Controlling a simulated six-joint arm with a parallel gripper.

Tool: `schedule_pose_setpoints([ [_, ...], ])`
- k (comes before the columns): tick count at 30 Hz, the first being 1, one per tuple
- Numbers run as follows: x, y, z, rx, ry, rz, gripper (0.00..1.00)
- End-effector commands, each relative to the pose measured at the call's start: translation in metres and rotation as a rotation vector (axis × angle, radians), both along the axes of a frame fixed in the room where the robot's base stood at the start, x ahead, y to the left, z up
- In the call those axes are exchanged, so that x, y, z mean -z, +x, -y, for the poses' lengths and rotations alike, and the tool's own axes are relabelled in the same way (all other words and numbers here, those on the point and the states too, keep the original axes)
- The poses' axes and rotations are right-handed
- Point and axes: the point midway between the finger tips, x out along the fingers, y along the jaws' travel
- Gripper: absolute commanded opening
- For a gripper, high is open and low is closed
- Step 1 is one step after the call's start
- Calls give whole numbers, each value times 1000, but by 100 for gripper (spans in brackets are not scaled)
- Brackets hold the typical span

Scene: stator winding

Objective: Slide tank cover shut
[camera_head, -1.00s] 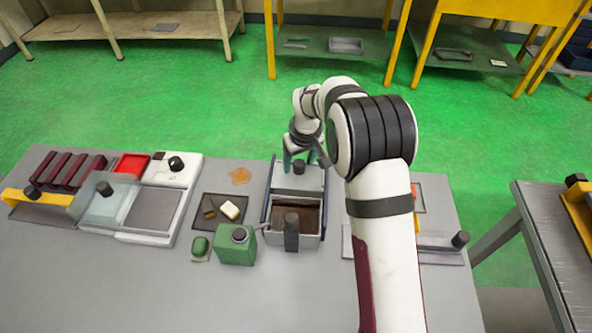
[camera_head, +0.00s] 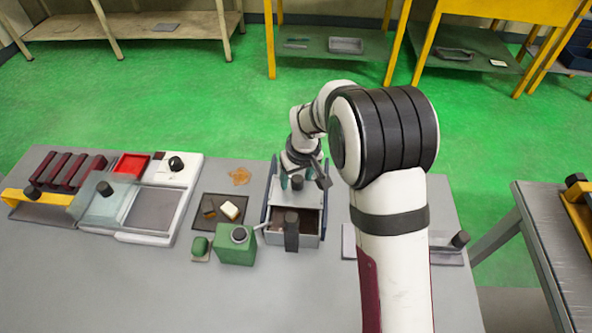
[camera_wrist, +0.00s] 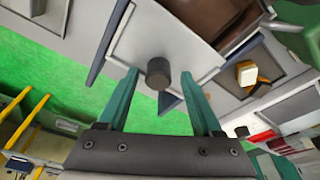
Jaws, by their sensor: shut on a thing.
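The tank (camera_head: 270,239) is a grey box on the bench, with blue rails along its sides. Its pale flat cover (camera_head: 285,199) lies over the back part, and a dark brown interior shows in the front part. A dark round knob (camera_head: 297,182) stands on the cover. My gripper (camera_head: 292,183) is over the cover, its teal fingers shut on the knob. In the wrist view the knob (camera_wrist: 158,75) shows between the two fingers, with the cover (camera_wrist: 165,40) and the open tank interior beyond.
A dark handle-like post (camera_head: 291,232) stands at the tank's front. A green canister (camera_head: 236,247) is close at the tank's left, its spout near the wall. A dark tray (camera_head: 215,212) with small blocks lies farther left. Flat parts lie right of the tank, partly behind my arm.

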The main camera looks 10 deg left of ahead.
Motion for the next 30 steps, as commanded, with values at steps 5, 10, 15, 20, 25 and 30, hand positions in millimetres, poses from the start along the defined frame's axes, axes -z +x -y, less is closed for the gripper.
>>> schedule_pose_setpoints([
  [5,13,-21,0,5,-5,-42,35],
  [10,12,-30,0,6,-5,-42,34],
  [15,13,-38,0,6,-6,-43,34],
  [20,12,-46,0,5,-5,-42,35],
  [25,12,-54,0,6,-6,-43,35],
  [30,12,-58,1,7,-5,-42,34],
])
